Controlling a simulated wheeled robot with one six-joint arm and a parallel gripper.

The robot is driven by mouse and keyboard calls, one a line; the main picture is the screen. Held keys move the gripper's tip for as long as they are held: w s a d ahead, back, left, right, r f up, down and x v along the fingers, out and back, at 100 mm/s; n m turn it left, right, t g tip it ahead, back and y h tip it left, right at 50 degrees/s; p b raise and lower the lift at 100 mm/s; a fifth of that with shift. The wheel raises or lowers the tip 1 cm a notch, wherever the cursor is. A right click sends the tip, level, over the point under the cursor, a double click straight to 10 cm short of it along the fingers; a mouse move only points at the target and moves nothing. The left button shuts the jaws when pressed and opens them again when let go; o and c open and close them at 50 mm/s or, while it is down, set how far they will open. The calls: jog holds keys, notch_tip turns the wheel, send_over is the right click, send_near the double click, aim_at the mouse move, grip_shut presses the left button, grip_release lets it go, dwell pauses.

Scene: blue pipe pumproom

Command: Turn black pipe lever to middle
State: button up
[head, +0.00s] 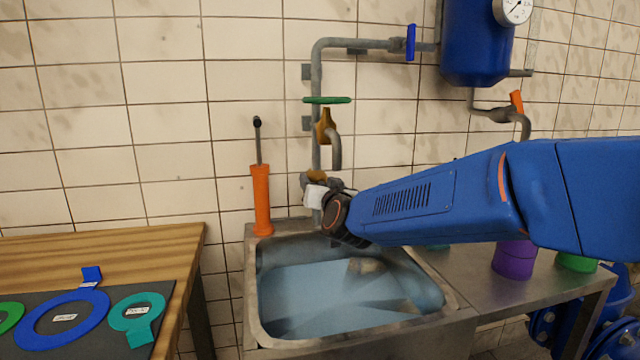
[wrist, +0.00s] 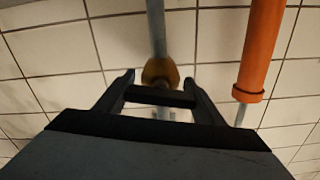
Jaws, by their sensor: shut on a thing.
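The black pipe lever (wrist: 160,96) shows in the wrist view as a dark bar lying crosswise between the two fingers of my gripper (wrist: 158,79). The fingers are shut on its ends. Just beyond the bar is a brass valve body (wrist: 160,72) on a grey vertical pipe (wrist: 156,28). In the head view the brass valve (head: 316,176) sits low on the wall pipe above the sink's back edge. My gripper (head: 327,192) is right at it. The lever cannot be made out there, behind my wrist and gripper.
An orange pump (head: 262,200) stands left of the pipe. A tap with a green handle (head: 327,100) hangs above. The sink (head: 252,300) lies below, holding water. A purple container (head: 513,258) is right of the sink; a wooden table (head: 90,242) is left.

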jog(key=m, duration=0.6)
jog(key=shift+d+f, duration=0.1)
dwell(0.5)
jog(key=o, duration=1.1)
jog(key=shift+c, duration=0.2)
jog(key=v, duration=1.7)
jog(key=shift+s, duration=0.2)
jog(key=shift+d, duration=0.1)
